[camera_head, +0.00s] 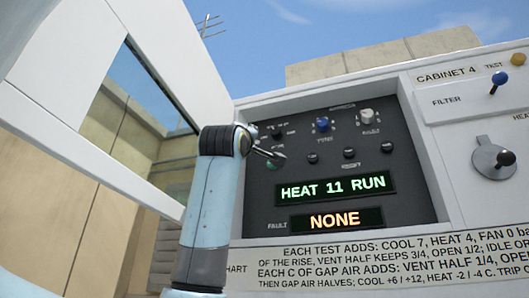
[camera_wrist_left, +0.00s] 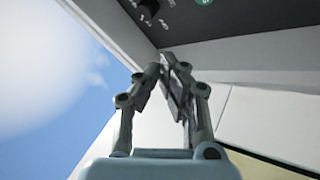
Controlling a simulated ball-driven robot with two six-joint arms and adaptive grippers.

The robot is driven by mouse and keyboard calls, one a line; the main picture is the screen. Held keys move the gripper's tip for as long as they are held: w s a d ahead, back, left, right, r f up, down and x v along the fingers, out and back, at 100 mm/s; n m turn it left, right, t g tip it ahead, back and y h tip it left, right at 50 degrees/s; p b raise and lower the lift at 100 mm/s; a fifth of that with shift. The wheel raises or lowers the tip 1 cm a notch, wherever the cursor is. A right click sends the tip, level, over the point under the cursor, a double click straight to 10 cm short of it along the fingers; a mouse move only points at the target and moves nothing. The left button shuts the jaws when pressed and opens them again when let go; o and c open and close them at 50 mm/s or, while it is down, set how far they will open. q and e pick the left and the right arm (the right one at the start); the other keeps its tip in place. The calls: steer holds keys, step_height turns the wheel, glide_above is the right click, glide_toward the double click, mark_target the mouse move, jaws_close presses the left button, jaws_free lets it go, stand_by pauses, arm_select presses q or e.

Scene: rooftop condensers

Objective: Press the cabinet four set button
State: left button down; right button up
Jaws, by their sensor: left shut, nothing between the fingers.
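The cabinet 4 control panel (camera_head: 405,190) is a dark recessed face in a white housing. It has a row of small black buttons, left (camera_head: 312,158), middle (camera_head: 349,152) and right (camera_head: 387,147); their labels are too small to tell which is set. A green button (camera_head: 271,165) is partly hidden behind my left gripper (camera_head: 279,155); its edge shows in the left wrist view (camera_wrist_left: 203,1). My left gripper is shut and empty, its fingers pointing at the panel's left part; contact cannot be told. In the wrist view its fingertips (camera_wrist_left: 165,62) meet below the panel edge. My right gripper is not in view.
Displays read HEAT 11 RUN (camera_head: 333,188) and NONE (camera_head: 335,219). A blue knob (camera_head: 322,124) and a grey knob (camera_head: 367,116) sit above the buttons. An open white door (camera_head: 85,130) with a window stands left. A blue-tipped lever (camera_head: 498,79) and round latch (camera_head: 494,158) are right.

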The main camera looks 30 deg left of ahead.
arm_select(q)
steer(key=w+a, duration=0.2)
steer(key=w, duration=0.6)
steer(key=shift+w, duration=0.35)
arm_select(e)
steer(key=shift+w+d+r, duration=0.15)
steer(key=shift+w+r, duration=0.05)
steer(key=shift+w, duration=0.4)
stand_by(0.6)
arm_select(q)
steer(key=shift+w, duration=0.1)
steer(key=shift+w+a+p, duration=0.2)
steer(key=shift+w+p, duration=0.2)
steer(key=shift+w, duration=0.05)
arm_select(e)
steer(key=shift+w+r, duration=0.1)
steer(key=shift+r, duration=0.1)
